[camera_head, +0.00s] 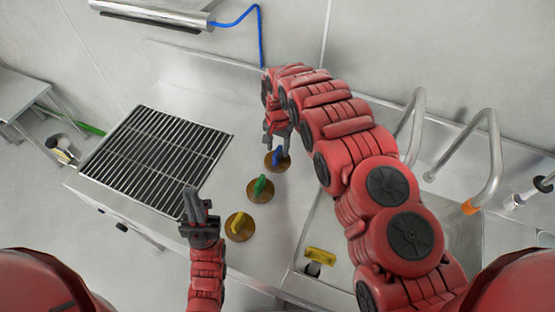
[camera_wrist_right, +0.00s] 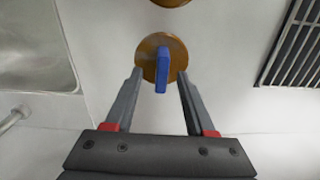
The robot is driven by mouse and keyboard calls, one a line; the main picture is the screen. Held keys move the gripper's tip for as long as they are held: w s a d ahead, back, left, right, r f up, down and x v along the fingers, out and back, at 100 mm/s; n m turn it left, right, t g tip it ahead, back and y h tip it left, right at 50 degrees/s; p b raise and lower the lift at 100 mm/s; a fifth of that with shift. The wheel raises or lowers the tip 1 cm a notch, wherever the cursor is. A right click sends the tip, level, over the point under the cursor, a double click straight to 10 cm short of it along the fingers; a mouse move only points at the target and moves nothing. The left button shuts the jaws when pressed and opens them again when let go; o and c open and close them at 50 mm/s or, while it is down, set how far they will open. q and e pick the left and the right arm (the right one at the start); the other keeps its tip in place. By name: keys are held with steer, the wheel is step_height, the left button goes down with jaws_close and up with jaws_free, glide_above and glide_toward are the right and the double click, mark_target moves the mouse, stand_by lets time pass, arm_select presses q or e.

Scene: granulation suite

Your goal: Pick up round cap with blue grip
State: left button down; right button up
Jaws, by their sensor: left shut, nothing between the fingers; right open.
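The round cap with the blue grip (camera_head: 275,161) lies on the steel counter, the farthest of a row of three caps. In the right wrist view it is a brown disc with an upright blue bar (camera_wrist_right: 161,70). My right gripper (camera_head: 277,143) is over it. In the wrist view the open fingers (camera_wrist_right: 160,78) lie on either side of the blue grip, with gaps between; I cannot tell their height above it. My left gripper (camera_head: 193,193) is shut and empty, left of the caps near the rack.
A cap with a green grip (camera_head: 260,190) and one with a yellow grip (camera_head: 240,227) lie nearer on the counter. A black wire rack (camera_head: 155,155) is on the left. A sink with bent taps (camera_head: 490,160) is on the right, with a yellow-topped item (camera_head: 320,256) near its edge.

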mark_target(278, 150)
steer(key=f, duration=0.1)
steer(key=f+b, duration=0.1)
steer(key=f, duration=0.2)
steer(key=shift+w+f, duration=0.1)
steer(key=shift+w, duration=0.15)
jaws_close()
stand_by(1.1)
